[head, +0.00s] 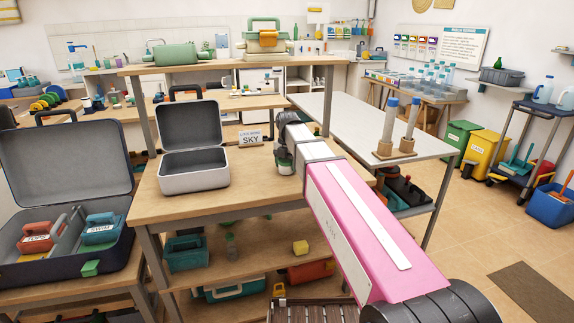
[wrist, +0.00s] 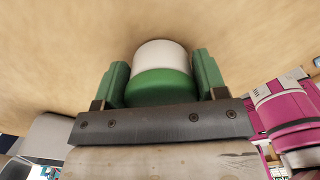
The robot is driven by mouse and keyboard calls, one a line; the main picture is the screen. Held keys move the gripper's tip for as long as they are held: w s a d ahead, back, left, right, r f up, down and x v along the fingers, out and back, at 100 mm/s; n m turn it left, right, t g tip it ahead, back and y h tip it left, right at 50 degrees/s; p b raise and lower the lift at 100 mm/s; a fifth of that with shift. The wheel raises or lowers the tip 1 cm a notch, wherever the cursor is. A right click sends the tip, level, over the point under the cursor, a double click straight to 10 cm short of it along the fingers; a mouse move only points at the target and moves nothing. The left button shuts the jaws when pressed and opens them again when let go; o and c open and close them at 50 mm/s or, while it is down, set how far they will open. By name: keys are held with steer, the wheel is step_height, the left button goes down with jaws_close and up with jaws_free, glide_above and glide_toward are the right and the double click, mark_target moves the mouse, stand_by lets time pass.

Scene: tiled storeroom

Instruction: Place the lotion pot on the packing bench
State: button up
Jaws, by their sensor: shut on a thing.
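The lotion pot, green with a white end, sits between the two green fingers of my gripper (wrist: 160,75) in the wrist view; its green part (wrist: 160,90) is nearest the palm. My gripper is shut on it. In the head view my gripper (head: 284,163) is small, at the end of my pink arm, over the right part of a wooden bench (head: 225,208). Wood fills the wrist view beyond the pot. I cannot tell whether the pot touches it. No label in view names the packing bench.
An open grey case (head: 194,180) stands on the wooden bench, left of my gripper, with a small sign (head: 250,137) reading SKY behind. A larger open case (head: 75,262) with labelled boxes is at left. A white-topped table (head: 345,122) with two upright cylinders (head: 410,125) is behind right.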

steer(key=o, duration=0.9)
steer(key=shift+f, duration=0.1)
steer(key=shift+o, duration=0.2)
step_height(320, 180, up, 12)
steer(key=shift+r, duration=0.15)
